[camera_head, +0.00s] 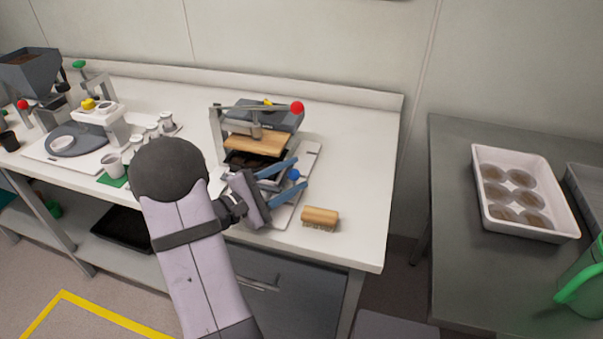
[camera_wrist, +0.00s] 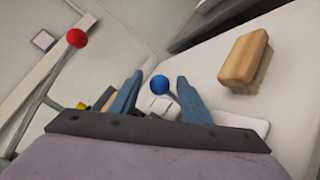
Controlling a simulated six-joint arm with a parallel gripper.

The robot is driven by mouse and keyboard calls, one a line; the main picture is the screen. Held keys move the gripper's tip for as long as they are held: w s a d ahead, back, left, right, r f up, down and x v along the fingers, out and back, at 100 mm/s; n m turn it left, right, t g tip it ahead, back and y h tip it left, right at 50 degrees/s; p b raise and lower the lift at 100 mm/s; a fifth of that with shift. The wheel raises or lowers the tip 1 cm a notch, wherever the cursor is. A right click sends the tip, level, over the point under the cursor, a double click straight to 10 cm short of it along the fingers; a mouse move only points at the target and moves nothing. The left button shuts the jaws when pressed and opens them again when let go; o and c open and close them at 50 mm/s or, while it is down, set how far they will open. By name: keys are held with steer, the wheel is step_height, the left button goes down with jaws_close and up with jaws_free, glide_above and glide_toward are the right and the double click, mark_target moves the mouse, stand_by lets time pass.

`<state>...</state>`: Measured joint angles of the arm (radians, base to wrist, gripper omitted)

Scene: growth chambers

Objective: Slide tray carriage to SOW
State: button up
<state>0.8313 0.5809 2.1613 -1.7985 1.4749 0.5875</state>
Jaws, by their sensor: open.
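The tray carriage (camera_head: 270,180) sits on a pale base plate (camera_head: 311,160), partly under a press with a wooden plate (camera_head: 257,144). A blue ball knob (camera_head: 294,174) is at the carriage's near right side. My gripper (camera_head: 293,176) is open, with its two blue fingers on either side of the knob. In the wrist view the blue knob (camera_wrist: 159,84) stands between the fingertips (camera_wrist: 158,80), with a gap to each finger. My gripper hides part of the carriage. I cannot read a SOW mark.
A wooden brush (camera_head: 320,217) lies just right of my gripper; it also shows in the wrist view (camera_wrist: 246,60). The press lever with a red ball (camera_head: 297,108) reaches out above the carriage.

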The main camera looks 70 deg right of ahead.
steer(key=shift+v, duration=1.35)
steer(key=shift+c, duration=0.6)
